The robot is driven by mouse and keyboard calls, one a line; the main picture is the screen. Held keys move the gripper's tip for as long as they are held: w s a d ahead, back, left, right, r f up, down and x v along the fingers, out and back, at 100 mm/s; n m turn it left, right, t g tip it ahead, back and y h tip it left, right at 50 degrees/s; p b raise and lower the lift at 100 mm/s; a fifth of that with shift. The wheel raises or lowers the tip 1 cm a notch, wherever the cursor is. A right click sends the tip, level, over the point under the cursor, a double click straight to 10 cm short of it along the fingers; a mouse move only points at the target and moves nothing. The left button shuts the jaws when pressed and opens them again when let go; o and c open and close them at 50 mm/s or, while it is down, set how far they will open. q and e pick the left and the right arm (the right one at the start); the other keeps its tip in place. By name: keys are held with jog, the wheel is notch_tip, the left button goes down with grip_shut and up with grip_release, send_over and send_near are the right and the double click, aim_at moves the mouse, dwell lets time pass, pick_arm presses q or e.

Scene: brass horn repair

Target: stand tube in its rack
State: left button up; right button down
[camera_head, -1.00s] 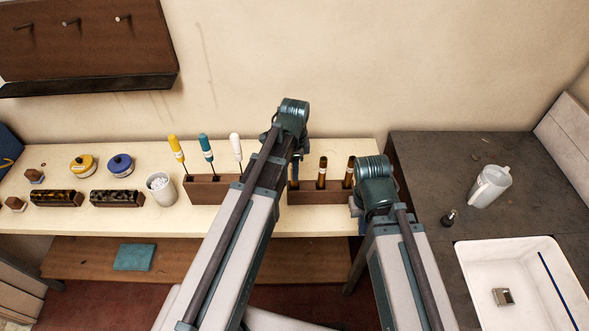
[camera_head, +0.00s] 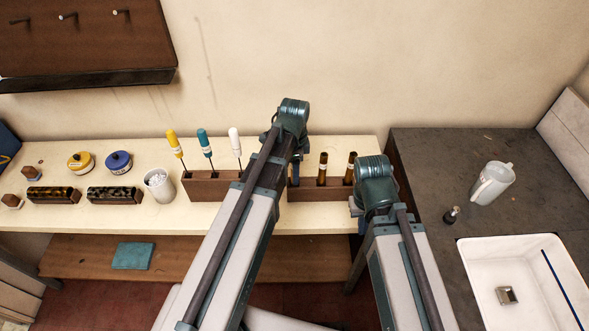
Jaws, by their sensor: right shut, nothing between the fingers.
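A brown wooden rack (camera_head: 320,192) stands on the cream bench, partly hidden by my arms. Two dark amber tubes with pale bands, a left one (camera_head: 322,168) and a right one (camera_head: 350,168), stand upright in it. My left gripper (camera_head: 295,180) points down at the rack's left end, mostly hidden behind my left arm. I cannot see its fingertips or whether it holds a tube. My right gripper (camera_head: 357,220) is at the rack's right end, mostly hidden by its own wrist, shut and empty.
Another wooden rack (camera_head: 205,187) holds yellow, teal and white-handled tools. A white cup (camera_head: 159,186), two tins and dark patterned boxes stand further left. A dark counter on the right carries a pitcher (camera_head: 492,183), a small dark bottle (camera_head: 451,215) and a white basin (camera_head: 480,262).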

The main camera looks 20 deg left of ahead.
dwell(0.3)
pick_arm(q)
notch_tip(320, 180, up, 14)
jog(key=p, duration=1.3)
jog(key=shift+p, duration=0.4)
jog(key=shift+f, duration=0.15)
jog(key=s+n, duration=0.9)
jog(key=n, duration=0.5)
jog(key=s+d+f+m+y+b, duration=0.1)
jog(key=s+d+f+m+b, duration=0.3)
jog(key=d+f+b, duration=0.6)
notch_tip(320, 180, down, 4)
jog(key=s+b, duration=0.1)
jog(key=b, duration=0.3)
jog(key=shift+s+d, duration=0.15)
jog(key=shift+d, duration=0.1)
jog(key=shift+r, duration=0.1)
